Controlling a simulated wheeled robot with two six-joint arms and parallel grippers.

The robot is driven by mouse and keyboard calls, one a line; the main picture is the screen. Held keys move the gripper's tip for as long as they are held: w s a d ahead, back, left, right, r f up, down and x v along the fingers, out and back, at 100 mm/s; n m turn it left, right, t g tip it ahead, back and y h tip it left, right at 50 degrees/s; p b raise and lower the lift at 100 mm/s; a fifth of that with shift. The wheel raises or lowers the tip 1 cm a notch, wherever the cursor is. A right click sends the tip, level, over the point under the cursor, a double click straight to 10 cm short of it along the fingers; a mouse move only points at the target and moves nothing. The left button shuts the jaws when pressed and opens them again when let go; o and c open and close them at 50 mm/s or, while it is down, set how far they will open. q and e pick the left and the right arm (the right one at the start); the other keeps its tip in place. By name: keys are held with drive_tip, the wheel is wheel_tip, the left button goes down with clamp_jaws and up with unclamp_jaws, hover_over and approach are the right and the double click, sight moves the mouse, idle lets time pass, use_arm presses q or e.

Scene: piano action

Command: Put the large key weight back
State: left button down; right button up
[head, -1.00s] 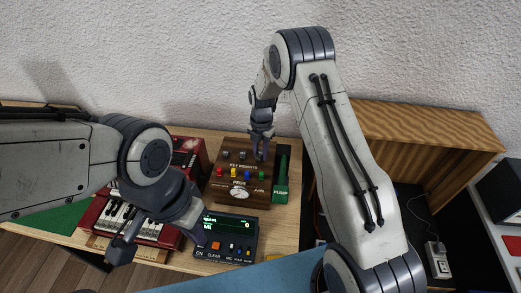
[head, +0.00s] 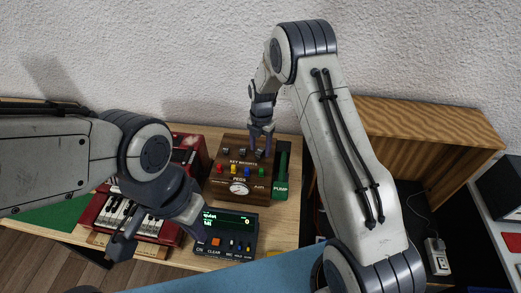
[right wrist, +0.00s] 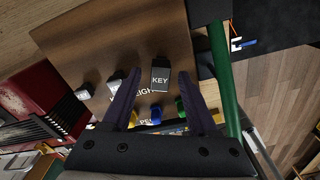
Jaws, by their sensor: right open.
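The large key weight (right wrist: 160,75) is a dark grey block with a pale top marked KEY. It stands on the wooden board (right wrist: 75,40), at the right end of the row of weights. My right gripper (right wrist: 157,82) is open, with one finger on each side of this weight and gaps showing. In the head view, my right gripper (head: 261,138) is over the back right of the board, and the weight (head: 258,154) partly shows below it. My left gripper (head: 121,246) hangs in front of the red piano model; its jaw opening is unclear.
Two smaller weights (right wrist: 115,83) (right wrist: 84,90) stand left of the large one. Coloured pegs (head: 233,170) and a dial (head: 239,188) are in front. A green PUMP piece (head: 281,172) borders the board. A display box (head: 226,235) and red piano (head: 112,208) are nearby.

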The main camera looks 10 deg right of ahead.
sight(261, 149)
wheel_tip(261, 149, up, 10)
drive_tip(key=b, duration=0.3)
drive_tip(key=s+a+r+m, duration=0.6)
drive_tip(key=s+a, duration=0.2)
drive_tip(key=s, duration=0.1)
drive_tip(key=s+a+m, duration=0.1)
drive_tip(key=s+m, duration=0.6)
drive_tip(key=s, duration=0.5)
drive_tip(key=s+a+r+m, duration=0.1)
drive_tip(key=s+m, duration=0.5)
drive_tip(key=s, duration=0.7)
drive_tip(key=shift+s+a+r+m+y, duration=0.25)
drive_tip(key=shift+s+a+m+y, duration=0.05)
drive_tip(key=shift+a+m+y, duration=0.1)
